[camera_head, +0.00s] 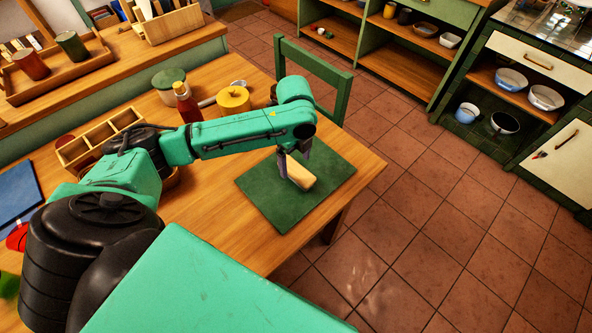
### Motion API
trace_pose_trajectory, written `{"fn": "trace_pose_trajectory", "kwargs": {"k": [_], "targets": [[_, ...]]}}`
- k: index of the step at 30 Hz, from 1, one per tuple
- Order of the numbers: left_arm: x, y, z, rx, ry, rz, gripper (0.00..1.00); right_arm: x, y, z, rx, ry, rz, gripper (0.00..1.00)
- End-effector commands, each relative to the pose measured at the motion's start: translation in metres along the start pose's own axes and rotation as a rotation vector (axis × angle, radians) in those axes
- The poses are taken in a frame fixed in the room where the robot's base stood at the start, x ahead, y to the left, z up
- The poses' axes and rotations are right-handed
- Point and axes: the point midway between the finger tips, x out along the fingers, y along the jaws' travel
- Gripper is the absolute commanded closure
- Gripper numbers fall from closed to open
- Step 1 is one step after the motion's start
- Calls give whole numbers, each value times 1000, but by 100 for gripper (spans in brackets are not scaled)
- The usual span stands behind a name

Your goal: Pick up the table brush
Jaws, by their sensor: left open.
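The table brush (300,175) appears as a light wooden block on a dark green mat (270,204) near the table's right end. Its bristles cannot be made out. My left gripper (293,170) points down at the brush. Its jaws are open, with one dark finger at the brush's left end and the other at its far side. Whether the fingers touch it cannot be told. My right gripper is not in view.
A red bottle (187,103), a yellow round container (233,100) and a lidded pot (168,84) stand behind my left arm. A wooden compartment tray (100,138) lies left. A green chair (318,69) stands at the table's far edge.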

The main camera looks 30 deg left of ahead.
Motion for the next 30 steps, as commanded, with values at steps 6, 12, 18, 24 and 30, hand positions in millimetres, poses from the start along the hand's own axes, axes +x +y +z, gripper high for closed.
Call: {"fn": "trace_pose_trajectory", "kwargs": {"k": [6,12,18,24,30], "targets": [[40,-3,1,0,0,3,9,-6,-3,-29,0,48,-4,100],[48,-4,1,1,-1,-1,9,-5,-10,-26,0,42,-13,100],[48,-4,1,1,-1,-1,58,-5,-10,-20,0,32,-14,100],[48,-4,1,1,-1,-1,100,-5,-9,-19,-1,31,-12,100],[45,-4,2,1,-2,-2,100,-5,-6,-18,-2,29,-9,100]]}}
